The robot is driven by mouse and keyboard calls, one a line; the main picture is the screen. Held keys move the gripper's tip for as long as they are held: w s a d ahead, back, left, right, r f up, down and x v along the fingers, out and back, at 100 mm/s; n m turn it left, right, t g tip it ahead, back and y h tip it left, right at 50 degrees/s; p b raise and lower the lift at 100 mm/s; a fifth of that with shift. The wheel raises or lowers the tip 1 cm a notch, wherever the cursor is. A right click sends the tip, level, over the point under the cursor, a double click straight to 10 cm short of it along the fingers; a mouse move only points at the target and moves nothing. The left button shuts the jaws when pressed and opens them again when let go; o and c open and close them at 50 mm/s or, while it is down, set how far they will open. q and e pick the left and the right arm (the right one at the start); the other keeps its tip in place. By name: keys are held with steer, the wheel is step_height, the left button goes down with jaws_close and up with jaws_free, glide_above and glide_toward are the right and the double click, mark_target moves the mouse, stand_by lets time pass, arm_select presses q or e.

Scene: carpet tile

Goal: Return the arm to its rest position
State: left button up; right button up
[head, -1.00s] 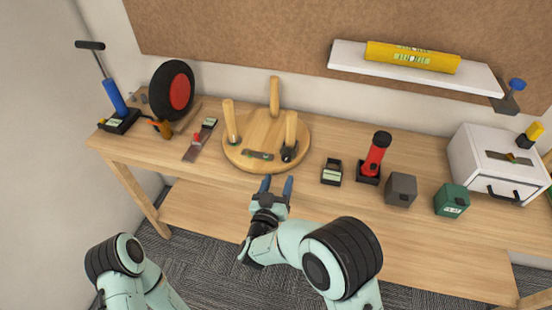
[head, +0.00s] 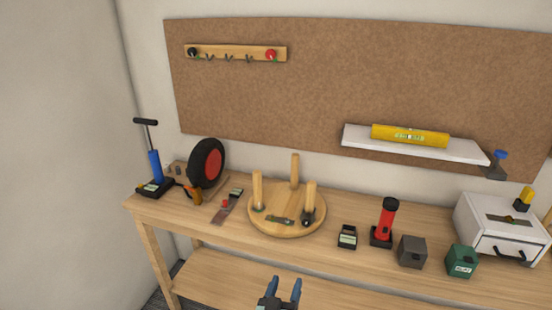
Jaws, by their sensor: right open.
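My right gripper (head: 282,292) shows at the bottom edge of the head view. Its two blue fingertips are apart and nothing is between them. It is in front of the workbench (head: 225,240), below the round wooden piece, and apart from the things on the bench. The rest of my right arm is below the frame. My left arm and gripper are not in the frame.
A round wooden piece with three upright legs (head: 262,226) lies on the bench. Around it are a wheel (head: 208,163), a blue pump (head: 155,168), a red flashlight (head: 386,223), a grey block (head: 412,251), a green box (head: 461,261) and a white drawer box (head: 490,225). A shelf (head: 358,142) holds a yellow level (head: 410,135).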

steer(key=s+d+f+g+y+p, duration=0.1)
steer(key=s+d+f+g, duration=0.15)
steer(key=f, duration=0.45)
steer(key=s+d+f+g+y+p, duration=0.1)
steer(key=s+d+f+g+y, duration=0.15)
steer(key=f, duration=0.45)
steer(key=s+d+f+g+y, duration=0.1)
steer(key=s+d+f+g, duration=0.2)
steer(key=f, duration=0.5)
arm_select(q)
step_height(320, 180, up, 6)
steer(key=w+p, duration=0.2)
steer(key=p, duration=0.1)
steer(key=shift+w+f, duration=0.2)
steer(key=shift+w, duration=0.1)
arm_select(e)
steer(key=s+d+f+m+g+y, duration=0.1)
steer(key=s+g, duration=0.4)
steer(key=s, duration=0.8)
steer(key=s+d+f+m+g+y, duration=0.1)
steer(key=s+f+g, duration=0.4)
steer(key=s, duration=0.8)
steer(key=shift+s+f+m+y, duration=0.45)
steer(key=shift+f+y, duration=0.3)
steer(key=shift+y, duration=0.5)
